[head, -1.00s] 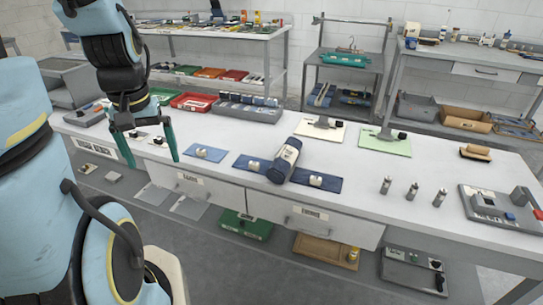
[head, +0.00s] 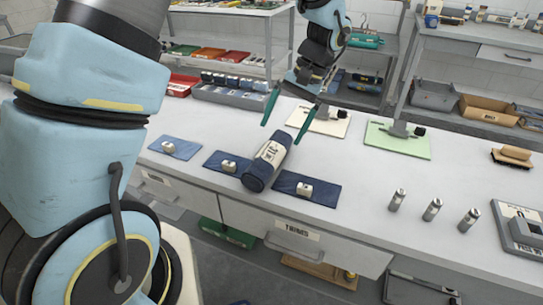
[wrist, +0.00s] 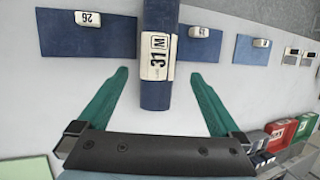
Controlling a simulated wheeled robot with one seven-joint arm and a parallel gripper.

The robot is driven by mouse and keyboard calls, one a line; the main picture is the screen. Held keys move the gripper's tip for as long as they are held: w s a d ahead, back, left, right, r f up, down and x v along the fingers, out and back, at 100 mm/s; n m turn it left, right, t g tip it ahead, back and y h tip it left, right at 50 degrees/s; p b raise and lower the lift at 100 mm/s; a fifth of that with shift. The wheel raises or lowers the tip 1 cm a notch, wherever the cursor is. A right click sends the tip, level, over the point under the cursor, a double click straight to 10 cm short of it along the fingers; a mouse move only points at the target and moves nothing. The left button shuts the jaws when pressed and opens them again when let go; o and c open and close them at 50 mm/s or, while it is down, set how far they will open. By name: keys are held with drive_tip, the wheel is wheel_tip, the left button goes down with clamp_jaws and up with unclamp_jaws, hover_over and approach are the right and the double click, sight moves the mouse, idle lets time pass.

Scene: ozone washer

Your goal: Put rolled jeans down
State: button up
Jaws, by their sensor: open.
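The rolled jeans (head: 267,162) are a dark blue roll with a white label. They lie on the white table between two flat dark blue cloths, and the label in the wrist view (wrist: 157,58) reads "31 M". My gripper (head: 289,116) has two green fingers spread wide, above and just behind the far end of the roll. In the wrist view my open gripper (wrist: 157,80) has one finger on each side of the roll, with clear gaps and nothing held.
Flat blue cloths with small tags, a left one (head: 228,163) and a right one (head: 307,189), flank the roll. A grey tray of rolls (head: 232,92) stands behind left. A green board (head: 398,141) and several metal cylinders (head: 432,209) are to the right.

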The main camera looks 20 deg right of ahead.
sight(273, 150)
drive_tip(key=shift+p+x, duration=1)
drive_tip(key=shift+x, duration=2.9)
drive_tip(key=shift+s+d, duration=0.1)
clamp_jaws()
